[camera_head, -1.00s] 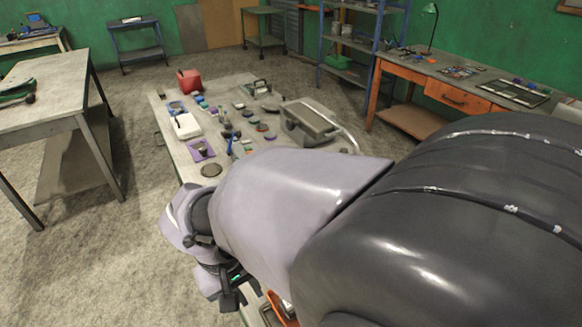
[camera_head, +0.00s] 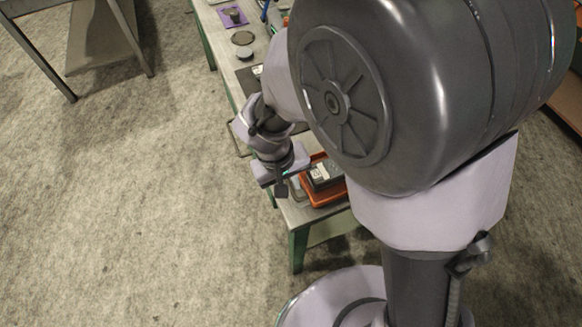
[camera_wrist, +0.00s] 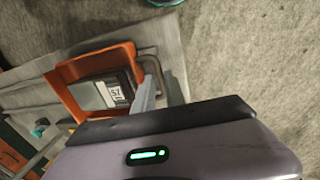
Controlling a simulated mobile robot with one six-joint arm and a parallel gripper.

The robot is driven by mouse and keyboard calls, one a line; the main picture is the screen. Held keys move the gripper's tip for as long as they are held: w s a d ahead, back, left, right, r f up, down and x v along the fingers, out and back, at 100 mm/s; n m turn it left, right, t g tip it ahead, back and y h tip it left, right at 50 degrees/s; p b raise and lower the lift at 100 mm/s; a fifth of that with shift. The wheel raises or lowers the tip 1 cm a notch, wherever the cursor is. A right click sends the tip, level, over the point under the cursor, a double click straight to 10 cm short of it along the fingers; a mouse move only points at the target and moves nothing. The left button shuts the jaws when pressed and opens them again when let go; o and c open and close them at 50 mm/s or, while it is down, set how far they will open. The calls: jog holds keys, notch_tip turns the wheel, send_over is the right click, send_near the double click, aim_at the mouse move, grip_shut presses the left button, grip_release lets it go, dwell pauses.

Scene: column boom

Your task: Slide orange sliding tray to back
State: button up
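The orange sliding tray (camera_head: 328,198) sits at the near end of the long workbench, partly hidden by my arm in the head view. It also shows in the wrist view (camera_wrist: 92,63), with a dark box (camera_wrist: 104,92) bearing a white label inside it. The box shows in the head view too (camera_head: 322,172). My gripper (camera_head: 282,190) is at the left side of the tray in the head view. In the wrist view, pale finger parts (camera_wrist: 147,88) are close beside the tray's wall and a grey bent bar (camera_wrist: 178,72). Contact and finger gap are unclear.
The workbench (camera_head: 300,213) has a green leg at its near corner. Open carpeted floor (camera_head: 150,200) is to the left, with another table (camera_head: 125,25) at upper left.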

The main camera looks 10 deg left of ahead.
grip_shut()
dwell(1.2)
jog(key=w+d+p, duration=0.3)
jog(key=w+d, duration=0.4)
jog(key=d, duration=0.5)
jog(key=w+d+p, duration=0.3)
jog(key=w+d, duration=0.5)
jog(key=d, duration=0.5)
jog(key=w+d+p, duration=0.4)
jog(key=w+d, duration=0.4)
jog(key=d, duration=0.4)
jog(key=shift+d+r, duration=0.1)
jog(key=shift+d, duration=0.05)
jog(key=shift+o, duration=1.1)
grip_release()
jog(key=shift+w+d, duration=0.1)
jog(key=shift+d, duration=0.05)
